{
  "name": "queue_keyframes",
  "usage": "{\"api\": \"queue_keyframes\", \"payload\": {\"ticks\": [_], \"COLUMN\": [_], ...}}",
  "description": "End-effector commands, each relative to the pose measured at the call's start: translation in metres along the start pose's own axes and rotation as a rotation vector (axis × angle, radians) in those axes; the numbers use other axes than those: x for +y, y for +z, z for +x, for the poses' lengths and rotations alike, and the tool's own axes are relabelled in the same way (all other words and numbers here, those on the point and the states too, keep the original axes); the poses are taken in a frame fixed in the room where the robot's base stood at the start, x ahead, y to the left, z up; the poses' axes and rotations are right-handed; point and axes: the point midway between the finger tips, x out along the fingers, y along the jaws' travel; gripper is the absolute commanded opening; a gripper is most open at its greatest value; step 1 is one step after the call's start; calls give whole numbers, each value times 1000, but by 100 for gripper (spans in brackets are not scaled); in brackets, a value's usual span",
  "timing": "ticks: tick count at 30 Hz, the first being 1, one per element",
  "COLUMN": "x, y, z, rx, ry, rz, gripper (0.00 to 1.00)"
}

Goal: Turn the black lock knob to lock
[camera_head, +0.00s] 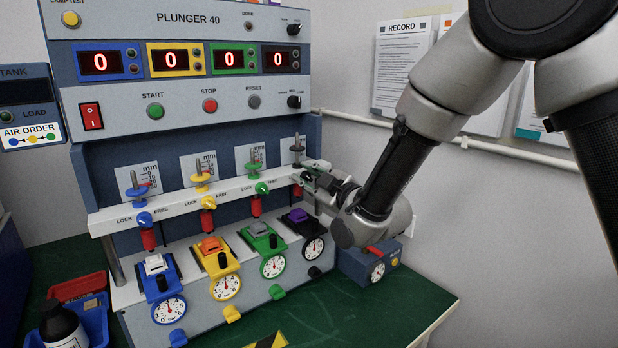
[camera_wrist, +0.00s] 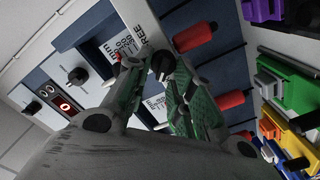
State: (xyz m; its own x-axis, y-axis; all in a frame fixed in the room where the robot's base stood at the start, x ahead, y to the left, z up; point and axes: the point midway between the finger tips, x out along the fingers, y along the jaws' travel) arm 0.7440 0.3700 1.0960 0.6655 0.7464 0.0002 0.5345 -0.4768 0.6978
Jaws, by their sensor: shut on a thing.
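My gripper (camera_head: 312,178) reaches in from the right to the right end of the white rail (camera_head: 230,187), at the station with the purple switch (camera_head: 297,215). In the head view it covers the black lock knob, so the knob's angle cannot be read there. In the wrist view my gripper (camera_wrist: 155,70) shows two fingers with green pads, shut on the black lock knob (camera_wrist: 163,62) at their tips. The word FREE (camera_wrist: 138,40) is printed on the rail beside the knob. The LOCK label there is not seen.
Blue, yellow and green lock knobs (camera_head: 262,188) sit along the rail to the left. Red plungers (camera_head: 256,206) hang below, above coloured switches and dials. A blue box with a dial (camera_head: 368,263) stands under my arm. Green table (camera_head: 400,300) is clear at the right front.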

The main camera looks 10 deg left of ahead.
Motion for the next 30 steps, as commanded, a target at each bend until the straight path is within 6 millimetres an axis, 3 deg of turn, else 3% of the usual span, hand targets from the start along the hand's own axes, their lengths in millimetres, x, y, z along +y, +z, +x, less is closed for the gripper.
{"api": "queue_keyframes", "payload": {"ticks": [17, 18, 19, 30], "x": [-1, -1, -1, -1], "y": [1, 1, 1, 0], "z": [0, 0, 0, -5], "rx": [-2, -2, -2, -1], "ry": [-2, -2, -2, -2], "rz": [-29, -29, -29, -28], "gripper": [0, 31, 36, 36]}}
